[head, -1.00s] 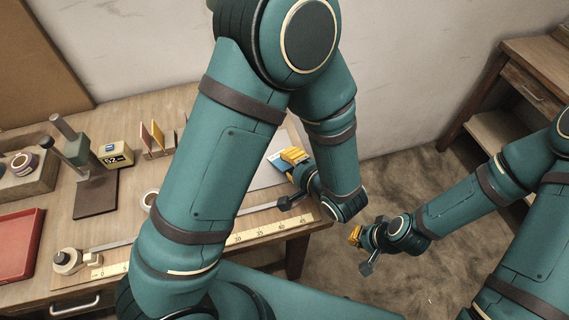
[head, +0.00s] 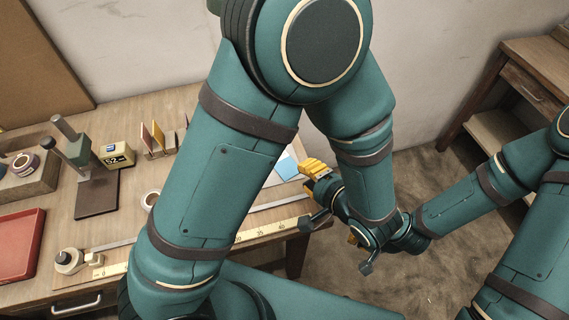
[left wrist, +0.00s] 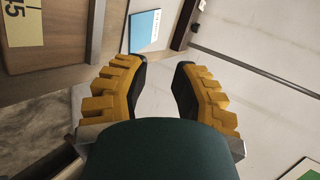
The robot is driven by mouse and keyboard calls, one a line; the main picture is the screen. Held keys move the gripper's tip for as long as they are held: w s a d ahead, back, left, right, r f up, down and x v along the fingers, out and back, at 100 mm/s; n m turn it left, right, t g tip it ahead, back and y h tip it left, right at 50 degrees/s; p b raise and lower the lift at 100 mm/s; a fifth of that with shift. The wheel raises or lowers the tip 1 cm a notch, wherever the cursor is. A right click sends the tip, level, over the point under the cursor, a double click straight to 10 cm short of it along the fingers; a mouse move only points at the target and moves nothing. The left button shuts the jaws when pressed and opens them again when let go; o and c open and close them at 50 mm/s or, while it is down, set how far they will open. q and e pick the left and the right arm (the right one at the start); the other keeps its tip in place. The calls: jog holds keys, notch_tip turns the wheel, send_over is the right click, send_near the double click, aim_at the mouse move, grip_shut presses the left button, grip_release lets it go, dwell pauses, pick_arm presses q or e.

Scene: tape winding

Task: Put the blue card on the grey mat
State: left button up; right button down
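The blue card (head: 287,166) lies flat on the pale grey mat (head: 272,181) at the right end of the bench. In the left wrist view the card (left wrist: 145,31) shows whole, with a light printed strip, on the mat (left wrist: 172,14). My left gripper (head: 306,168) is just right of the card in the head view. Its yellow-padded fingers (left wrist: 160,78) are apart, with nothing between them. My right gripper (head: 358,252) is off the bench, largely hidden behind my left arm. My left arm also hides part of the mat.
A ruler strip (head: 262,232) runs along the bench's front edge. A card rack (head: 157,140), a yellow display box (head: 117,155), a stand (head: 97,196), a tape roll (head: 150,198) and a red tray (head: 18,245) are further left. Open floor lies right of the bench.

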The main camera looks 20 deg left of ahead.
pick_arm(q)
notch_tip(320, 180, up, 7)
jog(key=s+d+p, duration=0.1)
jog(key=d+p, duration=0.1)
jog(key=p, duration=0.1)
jog(key=shift+s+r+p, duration=0.2)
jog(key=shift+s+p, duration=0.15)
